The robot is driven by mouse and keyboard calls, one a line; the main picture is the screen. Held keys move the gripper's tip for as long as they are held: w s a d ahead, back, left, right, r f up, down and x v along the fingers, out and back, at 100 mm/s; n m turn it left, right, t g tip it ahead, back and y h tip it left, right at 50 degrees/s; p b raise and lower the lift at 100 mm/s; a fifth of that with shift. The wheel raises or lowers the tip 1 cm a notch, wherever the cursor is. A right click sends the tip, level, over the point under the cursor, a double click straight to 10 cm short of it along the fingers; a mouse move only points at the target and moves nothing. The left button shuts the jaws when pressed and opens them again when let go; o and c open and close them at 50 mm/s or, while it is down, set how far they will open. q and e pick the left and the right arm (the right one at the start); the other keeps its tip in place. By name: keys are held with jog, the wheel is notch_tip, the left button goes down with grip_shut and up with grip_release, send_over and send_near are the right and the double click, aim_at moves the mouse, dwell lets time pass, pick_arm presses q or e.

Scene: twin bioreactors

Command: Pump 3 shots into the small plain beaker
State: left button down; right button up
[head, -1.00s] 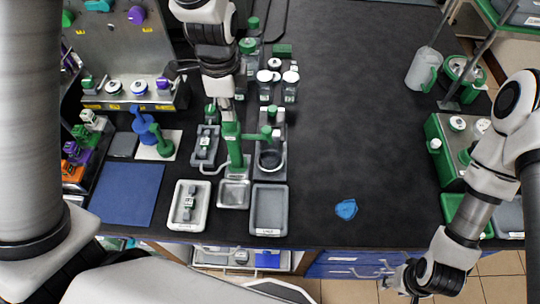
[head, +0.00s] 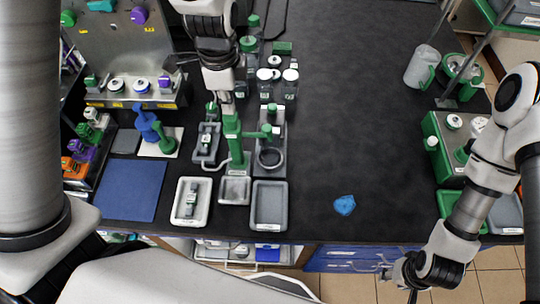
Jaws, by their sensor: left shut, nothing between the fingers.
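A green pump (head: 234,150) stands upright left of centre on the black bench, with a green spout arm reaching right. My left gripper (head: 229,107) is shut and empty, pointing down at the top of the pump. Whether it touches the pump top is too small to tell. Below the spout, a clear round vessel with a dark rim (head: 270,158) stands on a grey stand; it may be the small plain beaker, but no marking can be read. My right gripper (head: 402,276) hangs low at the bench's front edge, far from the pump; its fingers are unclear.
Grey trays (head: 269,206) and a white tray (head: 190,202) lie in front of the pump. Lidded jars (head: 289,86) stand behind it. A blue mat (head: 131,190) lies left. A blue crumpled piece (head: 344,205) lies on the mostly clear right side. A green box (head: 446,150) stands far right.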

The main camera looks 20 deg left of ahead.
pick_arm(q)
jog(key=shift+f+b, duration=1.1)
jog(key=shift+f, duration=0.7)
jog(key=shift+r, duration=0.1)
notch_tip(320, 180, up, 4)
jog(key=p, duration=0.4)
jog(key=shift+f+b, duration=1.4)
jog(key=shift+f, duration=0.7)
jog(key=shift+r+p, duration=1.8)
jog(key=shift+r, duration=0.25)
